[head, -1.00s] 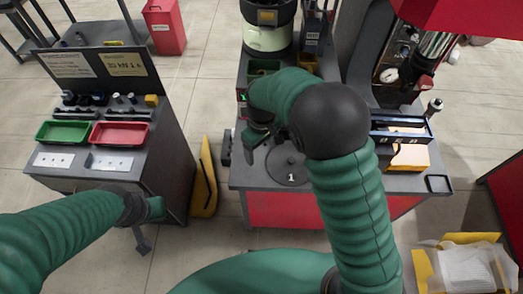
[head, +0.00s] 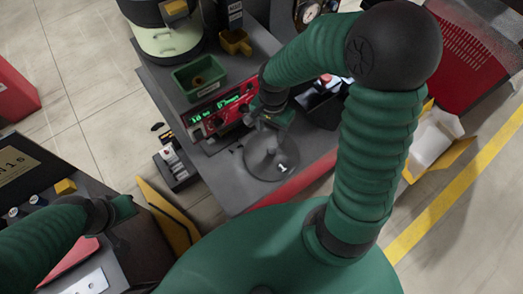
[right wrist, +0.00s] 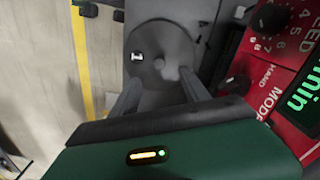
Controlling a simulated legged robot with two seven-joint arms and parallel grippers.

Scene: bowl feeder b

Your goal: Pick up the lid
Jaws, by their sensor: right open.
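The lid (head: 265,166) is a round, flat grey disc marked with a white 1, lying on the grey bench top near its front edge. In the right wrist view the lid (right wrist: 178,40) lies ahead of my fingers, with a small knob near its middle. My right gripper (head: 272,122) is just behind and above the lid in the head view. It is open, and the knob shows between its fingers in the wrist view (right wrist: 160,78); contact cannot be told. My left gripper (head: 122,207) is at the lower left, away from the lid; its jaw opening is unclear.
A red control box (head: 217,112) with a lit green display stands just behind-left of the lid. A green bin (head: 198,77) and a yellow bin (head: 236,42) stand farther back. A black switch box (head: 175,166) is left of the bench. Bare bench shows around the lid.

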